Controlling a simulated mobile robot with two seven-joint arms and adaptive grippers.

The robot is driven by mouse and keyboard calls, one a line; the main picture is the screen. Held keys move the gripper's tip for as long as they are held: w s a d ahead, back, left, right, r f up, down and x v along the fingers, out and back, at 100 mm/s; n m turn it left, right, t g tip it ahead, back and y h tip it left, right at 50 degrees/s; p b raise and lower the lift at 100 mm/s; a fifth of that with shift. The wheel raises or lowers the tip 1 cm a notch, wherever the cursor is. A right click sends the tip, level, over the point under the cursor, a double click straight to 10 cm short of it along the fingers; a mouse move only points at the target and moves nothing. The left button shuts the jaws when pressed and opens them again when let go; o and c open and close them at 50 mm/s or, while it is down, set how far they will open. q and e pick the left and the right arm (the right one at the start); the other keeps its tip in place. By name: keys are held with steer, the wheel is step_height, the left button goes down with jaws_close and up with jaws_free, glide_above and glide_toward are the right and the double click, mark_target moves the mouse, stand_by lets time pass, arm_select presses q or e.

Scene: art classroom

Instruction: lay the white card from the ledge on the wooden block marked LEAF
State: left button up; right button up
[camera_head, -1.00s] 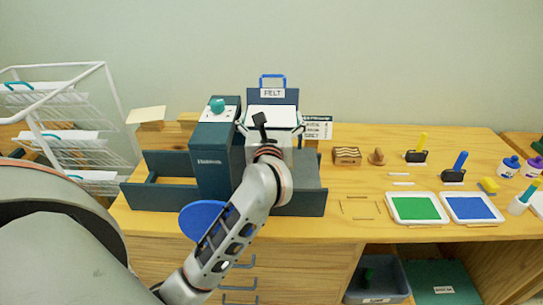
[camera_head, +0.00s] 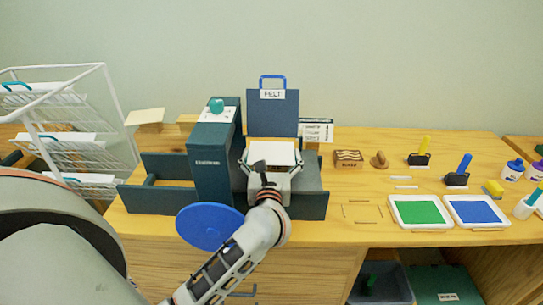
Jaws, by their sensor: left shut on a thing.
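The white card (camera_head: 271,151) is in front of the upright dark blue board marked FELT, on the press. My left gripper (camera_head: 271,163) is shut on the card, with its fingers at the card's left and right edges. The card looks roughly level, and the gripper hides part of its near side. A wooden block (camera_head: 348,158) with dark wavy lines on it sits right of the press; I cannot read a LEAF mark on it. My right gripper is not in view.
The dark green press (camera_head: 213,165) with a blue round wheel (camera_head: 209,227) stands left of the gripper. A wooden stamp (camera_head: 379,160), green tray (camera_head: 420,212) and blue tray (camera_head: 476,211) are to the right. A white wire rack (camera_head: 105,110) is at left.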

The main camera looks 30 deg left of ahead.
arm_select(q)
steer(key=shift+f, duration=0.1)
steer(key=o, duration=0.6)
steer(key=shift+o, duration=0.2)
